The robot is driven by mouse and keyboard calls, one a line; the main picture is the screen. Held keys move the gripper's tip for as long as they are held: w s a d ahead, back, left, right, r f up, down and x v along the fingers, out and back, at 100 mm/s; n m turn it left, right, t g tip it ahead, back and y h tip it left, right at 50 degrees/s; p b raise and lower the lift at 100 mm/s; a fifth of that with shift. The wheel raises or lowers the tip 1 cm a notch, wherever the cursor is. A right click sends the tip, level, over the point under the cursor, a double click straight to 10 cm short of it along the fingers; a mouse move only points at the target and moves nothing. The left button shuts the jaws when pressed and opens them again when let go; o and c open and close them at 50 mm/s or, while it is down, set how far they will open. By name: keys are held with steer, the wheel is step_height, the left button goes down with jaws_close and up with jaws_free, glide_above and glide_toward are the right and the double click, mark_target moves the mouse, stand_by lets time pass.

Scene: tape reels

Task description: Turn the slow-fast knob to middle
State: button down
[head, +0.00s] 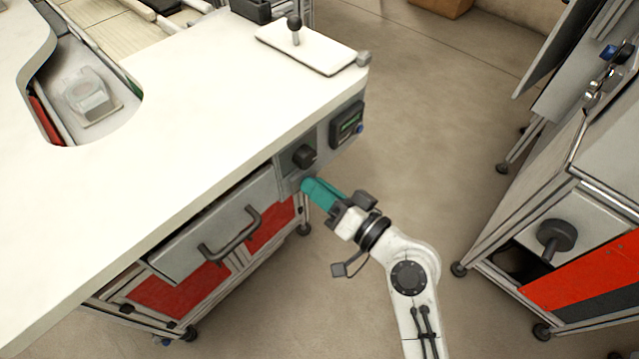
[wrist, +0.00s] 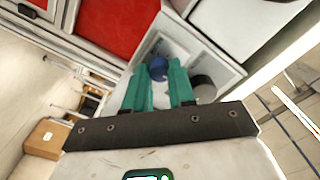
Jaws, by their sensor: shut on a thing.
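A grey control panel (head: 289,165) sits on the table's side, with a round black knob (head: 304,155). In the wrist view a blue knob (wrist: 157,68) shows between my fingertips, and a dark round knob (wrist: 204,89) is just right of them. I cannot read any slow-fast label. My gripper (head: 308,185) has teal fingers that reach the panel just below the black knob; they also show in the wrist view (wrist: 159,75). The fingers are shut on the blue knob, which they hide in the head view. The knob's pointing direction cannot be made out.
A display unit (head: 347,125) is right of the black knob on the same side. A drawer with a dark handle (head: 230,235) is left of the panel. The white tabletop (head: 200,120) overhangs above. A cart (head: 590,240) stands at right, with open floor between.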

steer(key=shift+m+p, duration=0.35)
steer(key=shift+m, duration=0.55)
steer(key=c, duration=0.9)
jaws_free()
steer(key=shift+c, duration=0.2)
steer(key=b+v, duration=0.1)
steer(key=v, duration=0.9)
steer(key=shift+s+d, duration=0.25)
steer(key=shift+d, duration=0.1)
